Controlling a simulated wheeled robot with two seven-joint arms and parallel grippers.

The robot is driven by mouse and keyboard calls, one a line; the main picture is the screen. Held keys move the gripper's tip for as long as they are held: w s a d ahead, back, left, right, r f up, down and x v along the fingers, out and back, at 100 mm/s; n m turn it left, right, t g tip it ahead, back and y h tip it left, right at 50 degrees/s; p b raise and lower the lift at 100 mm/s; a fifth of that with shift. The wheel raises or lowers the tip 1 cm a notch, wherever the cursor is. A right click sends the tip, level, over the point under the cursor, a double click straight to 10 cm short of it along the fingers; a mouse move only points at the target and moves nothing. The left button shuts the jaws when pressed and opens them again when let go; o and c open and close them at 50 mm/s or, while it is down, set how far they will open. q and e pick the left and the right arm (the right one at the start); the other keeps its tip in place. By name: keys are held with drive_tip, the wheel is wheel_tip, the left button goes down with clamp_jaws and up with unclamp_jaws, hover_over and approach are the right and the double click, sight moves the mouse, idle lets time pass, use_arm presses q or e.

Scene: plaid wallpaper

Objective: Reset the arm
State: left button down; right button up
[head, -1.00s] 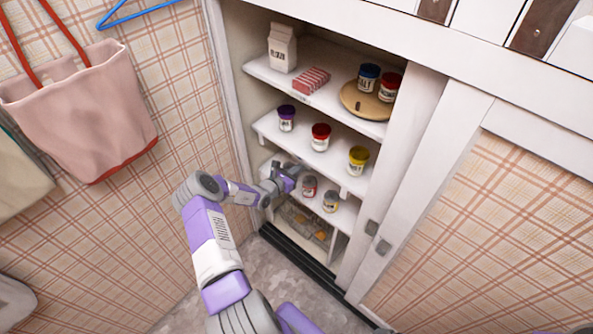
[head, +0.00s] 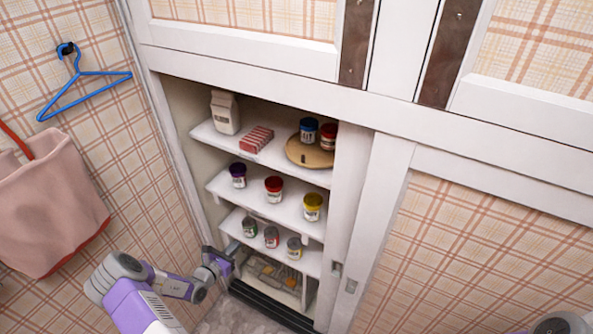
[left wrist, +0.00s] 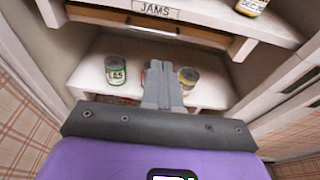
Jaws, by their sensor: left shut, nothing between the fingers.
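My left gripper (head: 233,251) is shut and empty, at the left front edge of the cupboard's lower shelves. In the left wrist view its closed fingers (left wrist: 162,86) point at the jam shelf. On that shelf stand a green-labelled jar (head: 249,227), a red jar (head: 271,238) and a yellowish jar (head: 294,248), all upright. The left wrist view shows the green-labelled jar (left wrist: 116,74) left of the fingers and the yellowish jar (left wrist: 188,78) right of them. The red jar is mostly hidden behind the fingers. My right gripper is not in view.
The shelf above holds purple-, red- and yellow-lidded jars (head: 273,189). The top shelf holds a carton (head: 225,112), a red-striped pack (head: 256,139) and a round board (head: 302,153) with two jars. The cupboard's side frame (head: 170,150) is close to my left arm. A pink bag (head: 50,210) hangs left.

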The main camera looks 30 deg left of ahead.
use_arm(q)
drive_tip(key=s+d+f+m+g+h, duration=0.15)
drive_tip(key=d+m+g+h, duration=0.3)
drive_tip(key=d, duration=0.75)
drive_tip(key=d+f+m+g+h, duration=0.3)
drive_tip(key=d+m+h, duration=0.2)
drive_tip(key=d, duration=0.6)
drive_tip(key=s+d+f+m+g+y+b, duration=0.1)
drive_tip(key=s+d+m+g+y, duration=0.1)
drive_tip(key=s+d+m, duration=0.5)
drive_tip(key=s+d+f+m+g+y+b, duration=0.1)
drive_tip(key=s+d+m+g+y, duration=0.2)
drive_tip(key=m, duration=1.3)
drive_tip(key=shift+s+d+f+m+g, duration=0.15)
drive_tip(key=shift+s+d+m+g, duration=0.2)
drive_tip(key=shift+s+d+g, duration=1.55)
drive_tip(key=shift+s+d+t, duration=0.25)
drive_tip(key=shift+d+t, duration=0.4)
drive_tip(key=shift+d, duration=0.3)
